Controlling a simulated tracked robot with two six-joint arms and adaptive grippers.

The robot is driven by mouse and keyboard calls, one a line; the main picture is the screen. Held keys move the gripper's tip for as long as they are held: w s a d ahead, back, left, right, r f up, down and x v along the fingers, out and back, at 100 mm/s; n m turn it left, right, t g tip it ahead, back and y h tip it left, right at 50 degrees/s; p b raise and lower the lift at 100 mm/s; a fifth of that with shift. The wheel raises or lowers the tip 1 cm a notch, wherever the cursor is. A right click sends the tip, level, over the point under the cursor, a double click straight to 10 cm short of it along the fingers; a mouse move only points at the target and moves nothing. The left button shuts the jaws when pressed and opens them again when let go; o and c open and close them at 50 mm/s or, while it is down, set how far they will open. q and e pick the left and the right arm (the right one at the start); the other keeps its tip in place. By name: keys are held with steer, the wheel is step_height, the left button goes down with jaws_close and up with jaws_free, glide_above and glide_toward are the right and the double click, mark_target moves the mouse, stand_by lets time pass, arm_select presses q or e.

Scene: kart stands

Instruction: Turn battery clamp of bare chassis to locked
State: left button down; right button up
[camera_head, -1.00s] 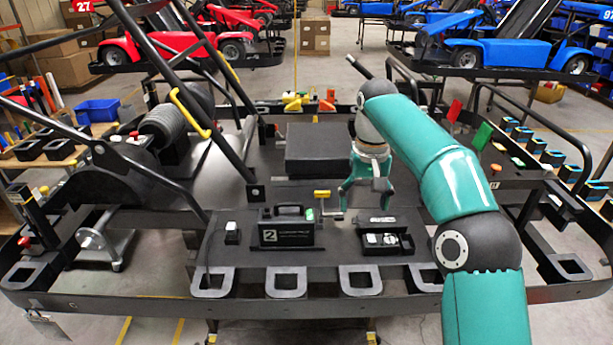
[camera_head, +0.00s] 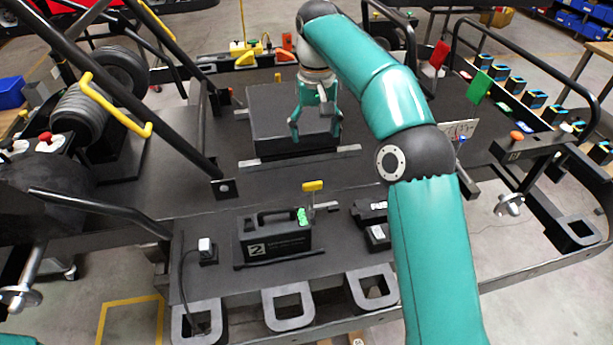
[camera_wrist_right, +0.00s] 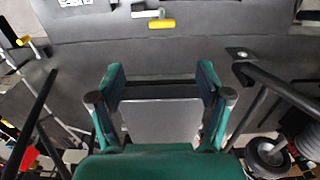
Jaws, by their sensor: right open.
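A black battery case marked 2 (camera_head: 272,240) sits on the chassis deck, upright, with a carry handle and a green tab. Right beside it stands a small lever with a yellow grip (camera_head: 313,186), which looks like the battery clamp; it also seems to show at the top of the right wrist view (camera_wrist_right: 162,23). I cannot tell its lock state. My right gripper (camera_head: 314,138) is open and empty, pointing down over a dark flat box (camera_head: 270,105) behind the lever. In the wrist view its spread fingers (camera_wrist_right: 160,90) frame a grey surface. My left gripper is not in view.
The bare chassis deck (camera_head: 190,205) has open room between the box and battery. A black bar with a yellow handle (camera_head: 115,105) rises at left. A small black block (camera_head: 377,236) sits right of the lever. Red and green plates (camera_head: 480,86) stand at right.

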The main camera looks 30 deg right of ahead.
steer(key=b, duration=0.1)
glide_above(312, 183)
step_height(312, 183, down, 5)
step_height(312, 183, down, 9)
steer(key=shift+f, duration=0.95)
jaws_close()
